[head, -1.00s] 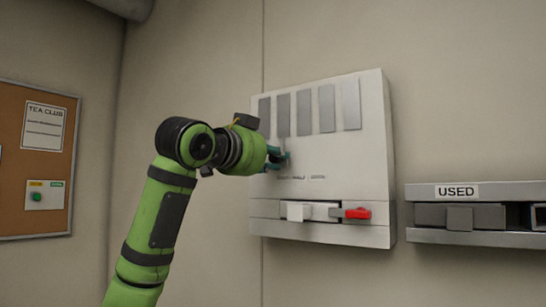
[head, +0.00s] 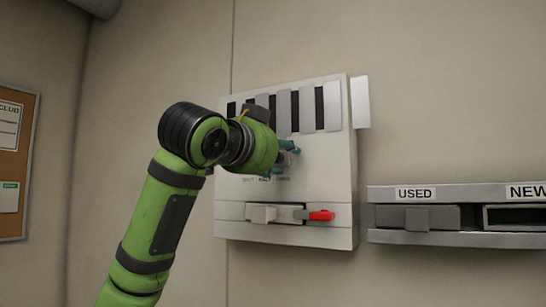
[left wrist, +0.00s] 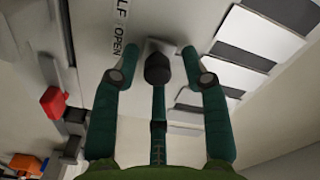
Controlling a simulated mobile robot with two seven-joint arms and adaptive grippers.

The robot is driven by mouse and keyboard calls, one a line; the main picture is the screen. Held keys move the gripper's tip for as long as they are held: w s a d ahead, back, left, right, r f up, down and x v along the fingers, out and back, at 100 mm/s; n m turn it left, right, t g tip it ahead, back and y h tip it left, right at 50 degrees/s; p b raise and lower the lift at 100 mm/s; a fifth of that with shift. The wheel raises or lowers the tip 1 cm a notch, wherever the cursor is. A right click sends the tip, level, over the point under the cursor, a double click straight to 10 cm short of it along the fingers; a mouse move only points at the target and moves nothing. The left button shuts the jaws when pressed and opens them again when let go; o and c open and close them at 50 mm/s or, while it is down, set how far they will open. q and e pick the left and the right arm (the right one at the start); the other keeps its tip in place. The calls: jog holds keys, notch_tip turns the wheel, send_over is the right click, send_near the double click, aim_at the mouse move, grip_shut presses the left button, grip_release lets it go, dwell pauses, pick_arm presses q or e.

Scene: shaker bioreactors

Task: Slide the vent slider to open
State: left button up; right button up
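The white vent panel (head: 315,190) hangs on the wall in the head view. Its grey slats (head: 284,113) stand to the right of dark open slots (head: 319,108), and the last slat sticks out past the panel's right edge. My left gripper (head: 288,157) is at the panel below the slats, above the OPEN end of the printed scale. In the left wrist view its teal fingers (left wrist: 160,50) stand apart on both sides of a dark knob-like piece (left wrist: 158,68) beside the word OPEN. Contact cannot be made out. My right gripper is not in view.
A white block and a red-tipped handle (head: 321,215) sit on the panel's lower ledge. To the right is a wall rack (head: 400,238) with USED and NEW bays. A cork board (head: 30,160) hangs at the far left.

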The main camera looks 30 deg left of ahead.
pick_arm(q)
jog(key=shift+w+d+f, duration=0.1)
jog(key=shift+d, duration=0.05)
jog(key=s, duration=1.2)
jog(key=shift+a, duration=0.2)
